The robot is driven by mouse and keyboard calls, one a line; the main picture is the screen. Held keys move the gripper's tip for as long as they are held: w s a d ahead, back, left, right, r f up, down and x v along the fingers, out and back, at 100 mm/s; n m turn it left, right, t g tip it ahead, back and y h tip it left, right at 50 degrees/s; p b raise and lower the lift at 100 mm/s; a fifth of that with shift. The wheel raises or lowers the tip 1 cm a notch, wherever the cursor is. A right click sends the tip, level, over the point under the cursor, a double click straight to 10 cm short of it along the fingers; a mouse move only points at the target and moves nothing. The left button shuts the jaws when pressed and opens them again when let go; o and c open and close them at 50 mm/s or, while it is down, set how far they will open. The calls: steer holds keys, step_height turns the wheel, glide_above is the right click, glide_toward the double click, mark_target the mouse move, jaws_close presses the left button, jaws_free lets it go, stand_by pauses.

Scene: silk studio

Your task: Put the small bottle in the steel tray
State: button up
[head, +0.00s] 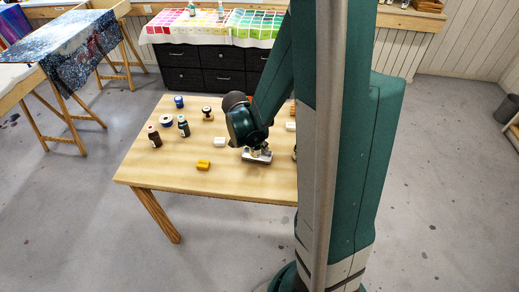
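A small metallic tray (262,158), seemingly the steel tray, lies on the wooden table below the end of my arm. My gripper (256,149) points down at it; the fingers are too small and covered to tell whether they are open or shut, or hold anything. Two bottles stand upright at the table's left: a dark one (184,128) and a brown one with a pinkish cap (155,139). I cannot tell which is the small bottle. My gripper is well to the right of both. Part of the tray's inside is hidden.
My arm hides the table's right side. The front left is clear.

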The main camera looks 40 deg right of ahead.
mark_target(252, 146)
steer(key=shift+f, duration=1.4)
steer(key=shift+f+b, duration=0.2)
steer(key=shift+b, duration=0.2)
steer(key=o, duration=0.9)
steer(key=shift+r, duration=0.25)
steer(key=shift+p+v, duration=1.25)
steer(key=shift+v, duration=4.7)
